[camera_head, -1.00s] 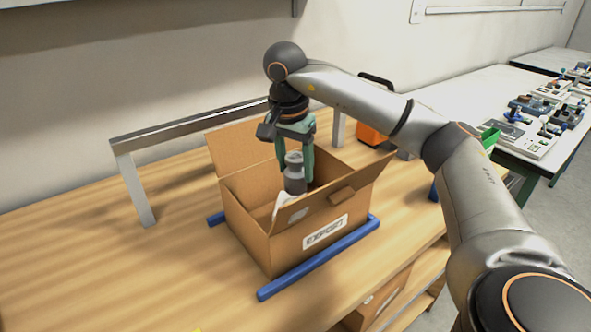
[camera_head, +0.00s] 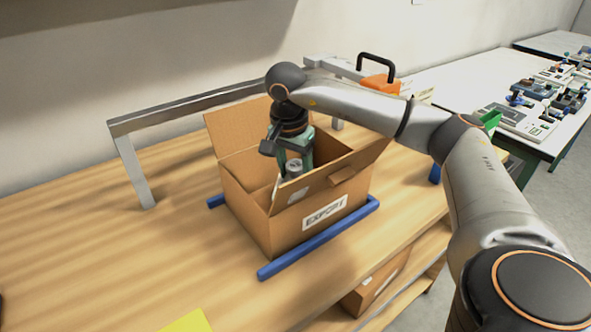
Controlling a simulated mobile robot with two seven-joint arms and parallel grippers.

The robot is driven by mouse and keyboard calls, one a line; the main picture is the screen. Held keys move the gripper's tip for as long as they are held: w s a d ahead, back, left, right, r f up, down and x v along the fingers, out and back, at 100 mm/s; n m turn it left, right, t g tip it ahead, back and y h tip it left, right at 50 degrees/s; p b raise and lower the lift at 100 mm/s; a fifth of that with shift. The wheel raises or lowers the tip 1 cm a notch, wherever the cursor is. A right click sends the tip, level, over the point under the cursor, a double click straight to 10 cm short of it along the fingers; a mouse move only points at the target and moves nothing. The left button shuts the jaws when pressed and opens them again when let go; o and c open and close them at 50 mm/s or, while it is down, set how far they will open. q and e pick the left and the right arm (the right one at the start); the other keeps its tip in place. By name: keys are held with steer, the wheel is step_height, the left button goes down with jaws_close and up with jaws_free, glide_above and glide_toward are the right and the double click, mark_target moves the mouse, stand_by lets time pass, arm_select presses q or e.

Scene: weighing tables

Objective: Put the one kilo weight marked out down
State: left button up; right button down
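A grey metal weight (camera_head: 294,168) shows its round top inside an open cardboard box (camera_head: 262,228) labelled EXPORT in the head view. My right gripper (camera_head: 293,160) reaches down into the box from above, its green fingers on either side of the weight, shut on it. The weight's lower part and the box floor are hidden by the front wall and flap, so I cannot tell whether the weight touches the floor. No marking on the weight is readable. My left gripper is not in view.
The box stands between blue rails (camera_head: 318,240) on a wooden table (camera_head: 90,240). A metal frame (camera_head: 135,165) stands behind it. An orange item with a black handle (camera_head: 380,82) is at the back. A yellow piece (camera_head: 188,322) lies at the front edge. The table's left side is clear.

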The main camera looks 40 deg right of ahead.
steer(key=shift+f, duration=0.15)
steer(key=shift+c, duration=0.9)
jaws_free()
